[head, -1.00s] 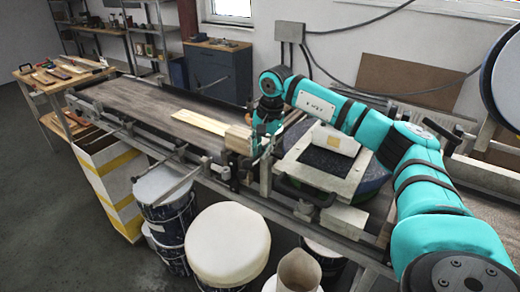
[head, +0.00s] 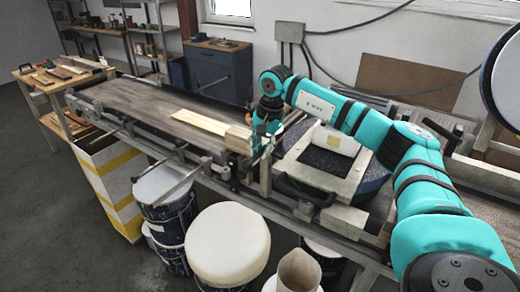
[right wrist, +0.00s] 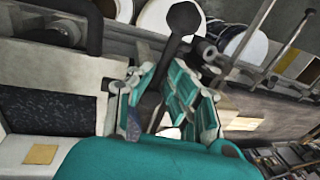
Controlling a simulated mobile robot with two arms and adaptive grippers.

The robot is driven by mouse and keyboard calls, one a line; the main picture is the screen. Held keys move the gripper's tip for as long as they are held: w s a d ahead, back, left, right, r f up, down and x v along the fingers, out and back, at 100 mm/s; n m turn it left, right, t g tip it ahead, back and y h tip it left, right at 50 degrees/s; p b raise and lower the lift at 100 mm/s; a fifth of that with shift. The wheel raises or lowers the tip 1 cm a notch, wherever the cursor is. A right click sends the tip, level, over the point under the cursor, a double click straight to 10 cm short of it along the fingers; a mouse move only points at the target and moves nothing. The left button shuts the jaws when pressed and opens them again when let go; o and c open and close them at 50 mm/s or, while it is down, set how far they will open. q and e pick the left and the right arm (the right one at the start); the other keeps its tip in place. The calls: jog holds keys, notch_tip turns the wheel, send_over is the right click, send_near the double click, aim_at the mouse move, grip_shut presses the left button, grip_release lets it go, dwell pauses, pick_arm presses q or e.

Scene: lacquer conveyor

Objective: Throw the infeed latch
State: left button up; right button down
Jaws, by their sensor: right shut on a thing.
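My right gripper (head: 262,143) is at the near edge of the conveyor, just right of a wooden block. In the right wrist view its teal fingers (right wrist: 168,105) are closed around the shaft of a dark lever with a round knob (right wrist: 184,17), which looks like the infeed latch. The knob sticks out beyond the fingertips. In the head view the lever is mostly hidden by the gripper. My left gripper is not in view.
The conveyor belt (head: 150,107) runs to the left with pale wooden strips (head: 201,122) and a wooden block (head: 238,139) on it. A framed dark pad (head: 325,160) stands close right of the gripper. Tins and a round white-topped drum (head: 228,244) stand below the near edge.

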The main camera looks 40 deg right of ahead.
jog(key=shift+d+r, duration=0.1)
jog(key=shift+d, duration=0.2)
dwell(0.4)
jog(key=c, duration=1.5)
grip_release()
jog(key=shift+s, duration=0.15)
jog(key=shift+o, duration=0.6)
jog(key=shift+s, duration=0.15)
jog(key=shift+a, duration=0.1)
notch_tip(320, 180, up, 12)
jog(key=s, duration=0.2)
jog(key=shift+d, duration=0.4)
